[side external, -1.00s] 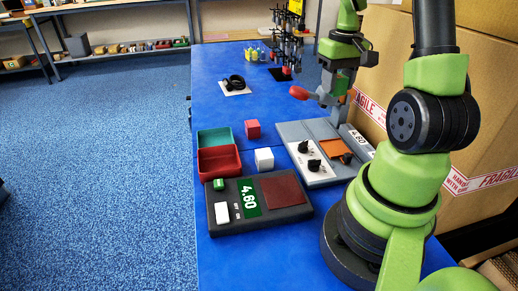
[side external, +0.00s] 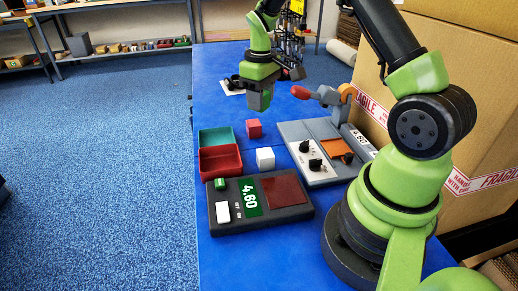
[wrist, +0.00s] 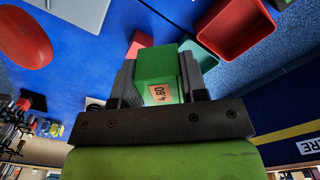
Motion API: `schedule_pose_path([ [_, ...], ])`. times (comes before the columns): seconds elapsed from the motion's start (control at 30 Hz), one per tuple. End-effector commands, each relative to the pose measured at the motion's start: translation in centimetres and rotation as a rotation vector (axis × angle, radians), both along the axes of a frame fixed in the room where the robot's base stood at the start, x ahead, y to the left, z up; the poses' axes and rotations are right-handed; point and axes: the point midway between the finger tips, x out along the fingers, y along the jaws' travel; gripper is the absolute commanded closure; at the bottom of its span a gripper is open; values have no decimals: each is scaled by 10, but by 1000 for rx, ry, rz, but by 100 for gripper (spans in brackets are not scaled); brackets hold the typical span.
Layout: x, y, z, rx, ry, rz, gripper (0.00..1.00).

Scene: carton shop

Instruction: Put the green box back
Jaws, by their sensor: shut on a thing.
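My gripper (wrist: 160,90) is shut on the box. The inside of the green tray is only partly visible.
A red tray (side external: 220,160) adjoins the green tray. A white cube (side external: 265,158) lies beside it. A scale (side external: 262,216) reading 4.60 is in front, and a grey device (side external: 293,131) with black knobs stands right. Large cartons (side external: 455,60) line the right side.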

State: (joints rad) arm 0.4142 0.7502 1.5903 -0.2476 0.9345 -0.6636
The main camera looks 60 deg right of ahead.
Motion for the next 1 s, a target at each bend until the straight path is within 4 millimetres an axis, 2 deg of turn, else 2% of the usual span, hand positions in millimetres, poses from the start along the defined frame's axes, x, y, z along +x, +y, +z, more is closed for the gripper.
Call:
schedule_pose_path([
  [0.4, -1, 0, -72, 2, 3, -3, 87],
  [0.57, 0, 0, -88, 1, 1, -3, 87],
  [0.73, -1, 0, -114, 1, 2, -4, 87],
  [0.83, -1, 0, -124, 0, 1, -4, 87],
  [1.0, 0, 0, -125, -1, -2, -4, 87],
])
